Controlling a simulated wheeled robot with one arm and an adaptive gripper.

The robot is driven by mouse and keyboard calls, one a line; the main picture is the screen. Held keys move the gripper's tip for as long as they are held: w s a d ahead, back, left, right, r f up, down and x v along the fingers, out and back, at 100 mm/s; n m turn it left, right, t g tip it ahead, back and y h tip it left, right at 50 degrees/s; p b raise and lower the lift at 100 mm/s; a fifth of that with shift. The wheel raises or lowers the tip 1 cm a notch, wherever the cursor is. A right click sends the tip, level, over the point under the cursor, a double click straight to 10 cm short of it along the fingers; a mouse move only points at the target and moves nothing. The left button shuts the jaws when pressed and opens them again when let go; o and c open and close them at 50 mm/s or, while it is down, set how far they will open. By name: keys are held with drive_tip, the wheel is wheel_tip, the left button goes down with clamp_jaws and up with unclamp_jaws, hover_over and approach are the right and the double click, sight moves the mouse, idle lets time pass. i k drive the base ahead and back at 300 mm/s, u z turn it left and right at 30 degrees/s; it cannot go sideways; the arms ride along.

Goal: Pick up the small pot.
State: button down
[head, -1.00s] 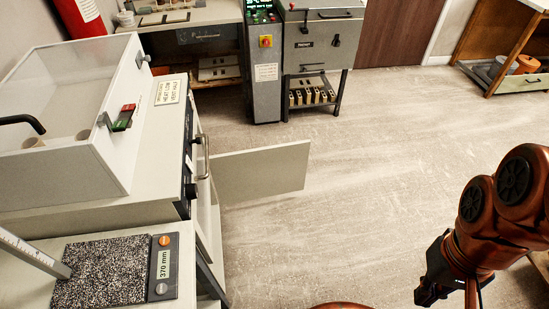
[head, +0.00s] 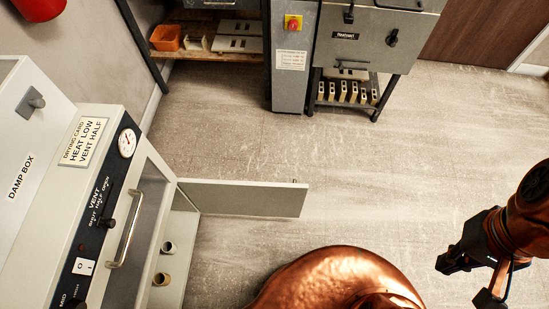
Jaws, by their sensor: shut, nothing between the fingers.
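Two small pots stand on a pale shelf or floor inside the open drying cabinet (head: 70,220) at the lower left. The farther pot (head: 168,247) is grey with a dark opening. The nearer pot (head: 161,279) is beige. I cannot tell which one is the small pot of the task. My gripper (head: 445,266) is at the right edge of the head view, dark and shut, with nothing in it. It hangs well to the right of the cabinet and both pots, apart from everything.
The cabinet's pale door (head: 245,199) stands open, sticking out to the right over the floor. A long handle (head: 126,228) is on the cabinet front. A damp box (head: 30,150) sits at far left. A kiln (head: 365,40) stands at the back. The middle floor (head: 400,150) is clear.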

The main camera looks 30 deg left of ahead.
sight(167, 246)
drive_tip(key=i, duration=2.5)
drive_tip(key=u, duration=3.25)
drive_tip(key=i, duration=1.25)
drive_tip(key=u, duration=2.3)
drive_tip(key=k, duration=0.2)
drive_tip(key=z, duration=0.15)
